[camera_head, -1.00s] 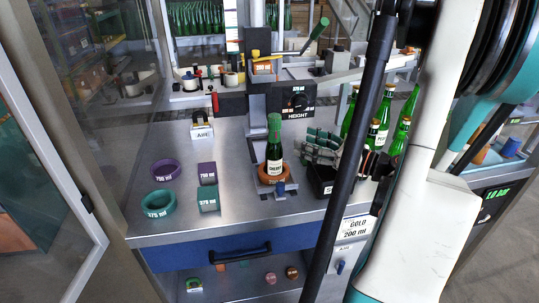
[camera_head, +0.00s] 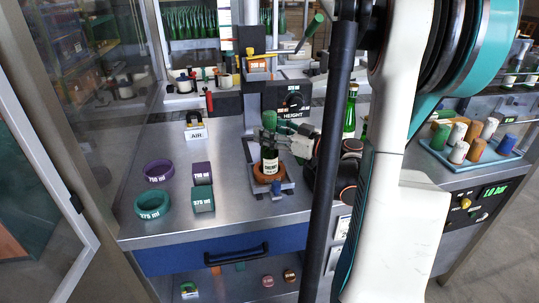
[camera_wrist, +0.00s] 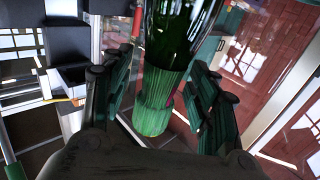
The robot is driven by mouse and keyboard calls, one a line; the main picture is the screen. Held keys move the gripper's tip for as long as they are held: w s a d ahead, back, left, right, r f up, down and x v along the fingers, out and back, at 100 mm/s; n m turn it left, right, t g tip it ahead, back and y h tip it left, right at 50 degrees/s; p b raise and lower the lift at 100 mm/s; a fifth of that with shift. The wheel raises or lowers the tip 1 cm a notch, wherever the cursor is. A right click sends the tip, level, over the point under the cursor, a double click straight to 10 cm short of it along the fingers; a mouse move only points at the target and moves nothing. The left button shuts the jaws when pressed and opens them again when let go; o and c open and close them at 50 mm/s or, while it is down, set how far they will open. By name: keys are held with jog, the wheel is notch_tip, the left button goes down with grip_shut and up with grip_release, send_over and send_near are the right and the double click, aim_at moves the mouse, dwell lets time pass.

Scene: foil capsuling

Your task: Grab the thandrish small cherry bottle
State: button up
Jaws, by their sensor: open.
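The small cherry bottle (camera_head: 270,166) is dark green with a white label and a green capsule on its neck. It stands upright on the orange-brown ring (camera_head: 268,177) of the capsuling machine. My gripper (camera_head: 272,142) has come in from the right at the height of the bottle's upper part and partly hides it. In the wrist view the bottle (camera_wrist: 178,35) and its ribbed green capsule (camera_wrist: 153,108) lie between the two green-padded fingers of my gripper (camera_wrist: 163,85). The fingers are open, one on each side; whether either touches the glass is unclear.
The height control box (camera_head: 290,100) stands just behind the bottle. Purple and teal rings (camera_head: 155,204) and blocks (camera_head: 203,198) lie on the bench to the left. Another green bottle (camera_head: 350,112) stands to the right, beside my arm.

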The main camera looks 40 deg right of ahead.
grip_shut()
jog(key=shift+r, duration=0.1)
dwell(0.3)
